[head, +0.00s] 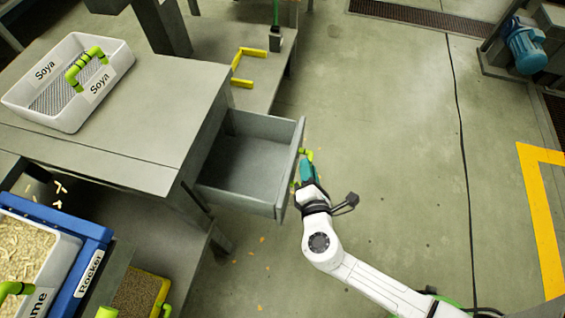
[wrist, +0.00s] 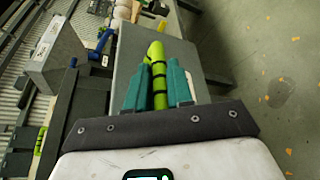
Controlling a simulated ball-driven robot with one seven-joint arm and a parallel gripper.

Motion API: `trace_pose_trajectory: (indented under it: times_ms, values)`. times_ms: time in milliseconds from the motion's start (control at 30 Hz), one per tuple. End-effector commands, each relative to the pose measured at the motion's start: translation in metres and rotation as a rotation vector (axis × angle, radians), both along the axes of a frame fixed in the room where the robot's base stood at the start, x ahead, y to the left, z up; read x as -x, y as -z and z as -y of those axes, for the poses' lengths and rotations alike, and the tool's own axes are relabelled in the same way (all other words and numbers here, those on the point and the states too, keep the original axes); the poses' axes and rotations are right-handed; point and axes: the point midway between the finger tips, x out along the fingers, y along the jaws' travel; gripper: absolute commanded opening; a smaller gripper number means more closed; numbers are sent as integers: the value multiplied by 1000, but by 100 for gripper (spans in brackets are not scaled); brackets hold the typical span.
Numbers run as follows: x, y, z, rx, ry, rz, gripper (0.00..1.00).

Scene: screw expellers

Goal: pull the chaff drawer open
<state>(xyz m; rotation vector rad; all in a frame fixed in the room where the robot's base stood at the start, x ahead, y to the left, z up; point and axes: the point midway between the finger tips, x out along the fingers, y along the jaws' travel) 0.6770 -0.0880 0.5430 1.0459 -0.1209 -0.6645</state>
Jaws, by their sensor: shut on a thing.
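The chaff drawer (head: 245,160) is a grey, empty drawer standing well out from under the grey table at the middle of the head view. Its front panel (head: 290,168) faces right and carries a lime-green handle (head: 308,154). My gripper (head: 304,176) is at that front, its teal fingers partly hidden by my wrist. In the wrist view the two teal fingers of my gripper (wrist: 156,85) are closed on the lime-green handle (wrist: 157,65) from both sides, in front of the grey panel (wrist: 180,45).
A white Soya crate (head: 110,80) with a lime handle stands on the table top (head: 150,125). A blue Rocker tray (head: 85,265) and bins of pellets are at lower left. Crumbs lie on the floor below the drawer. The floor (head: 390,130) to the right is clear.

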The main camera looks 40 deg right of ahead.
Motion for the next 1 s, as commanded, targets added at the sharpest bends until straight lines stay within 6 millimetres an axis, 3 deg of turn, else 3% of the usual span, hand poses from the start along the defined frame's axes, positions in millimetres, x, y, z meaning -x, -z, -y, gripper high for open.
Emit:
trace_pose_trajectory:
  times_ms: [200,667,700,900,1000]
  values:
    - [23,1,16,1,-1,-1,0]
    - [27,1,19,-1,-2,-1,0]
    - [27,1,19,-1,-2,-1,24]
    - [27,0,19,0,-1,0,42]
    - [27,0,19,0,-1,0,42]
